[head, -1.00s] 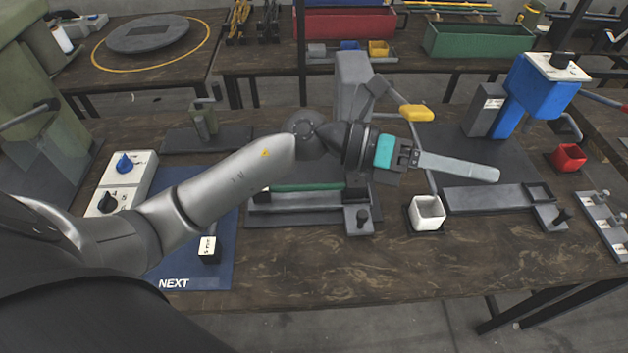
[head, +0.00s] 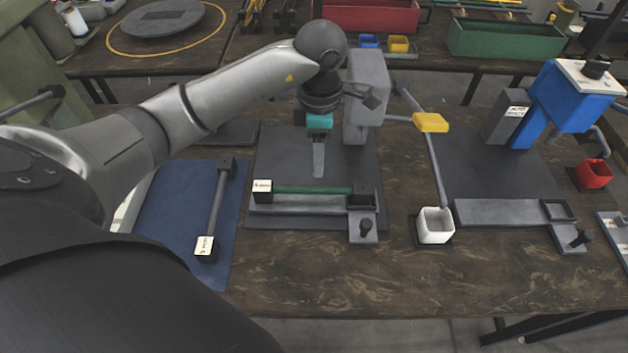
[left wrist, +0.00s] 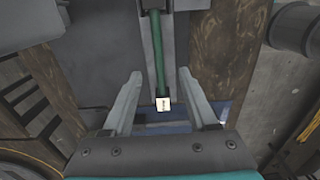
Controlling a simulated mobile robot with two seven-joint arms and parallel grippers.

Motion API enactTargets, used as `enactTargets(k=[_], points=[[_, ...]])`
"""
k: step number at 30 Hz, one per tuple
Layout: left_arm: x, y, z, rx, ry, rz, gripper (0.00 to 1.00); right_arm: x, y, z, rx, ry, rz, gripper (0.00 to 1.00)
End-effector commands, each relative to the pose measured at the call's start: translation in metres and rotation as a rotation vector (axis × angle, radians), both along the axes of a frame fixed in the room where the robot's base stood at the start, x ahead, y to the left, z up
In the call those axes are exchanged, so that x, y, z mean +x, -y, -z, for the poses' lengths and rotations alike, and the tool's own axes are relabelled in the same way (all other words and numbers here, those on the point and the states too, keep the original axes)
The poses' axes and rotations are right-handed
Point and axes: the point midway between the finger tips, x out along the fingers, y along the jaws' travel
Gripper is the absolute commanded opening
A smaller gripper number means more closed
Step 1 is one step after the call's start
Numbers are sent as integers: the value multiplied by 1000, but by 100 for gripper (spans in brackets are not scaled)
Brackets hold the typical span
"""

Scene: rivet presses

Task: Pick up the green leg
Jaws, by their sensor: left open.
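The green leg (head: 312,190) is a thin green rod with a white-labelled block at its left end and a dark block at its right end. It lies in the grey fixture (head: 300,208) on the dark press base. My left gripper (head: 318,172) points down just behind the leg in the head view. In the left wrist view the open fingers (left wrist: 162,95) stand on either side of the leg's labelled end, and the green rod (left wrist: 158,50) runs up away from them. My right gripper is in neither view.
A grey press column (head: 366,95) with a yellow handle (head: 430,122) stands right of my gripper. A blue mat (head: 165,215) holding a grey leg (head: 217,200) lies to the left. A white cup (head: 435,226) and a blue press (head: 570,100) stand right. The table front is clear.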

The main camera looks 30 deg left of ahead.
Motion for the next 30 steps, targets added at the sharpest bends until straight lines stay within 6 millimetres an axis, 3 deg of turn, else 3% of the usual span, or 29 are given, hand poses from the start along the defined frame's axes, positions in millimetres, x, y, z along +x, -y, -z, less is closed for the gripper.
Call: enactTargets(k=[3, 9, 17, 24, 30], points=[[-1, 1, 30, -3, -5, -1, 59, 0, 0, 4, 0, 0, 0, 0], [0, 1, 63, -5, -2, -1, 59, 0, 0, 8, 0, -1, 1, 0], [1, 1, 82, -7, -2, -1, 59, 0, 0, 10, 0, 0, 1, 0], [3, -1, 117, -5, -1, 0, 59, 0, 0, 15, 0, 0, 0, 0], [3, -2, 125, -4, 1, 0, 59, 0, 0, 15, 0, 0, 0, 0]])
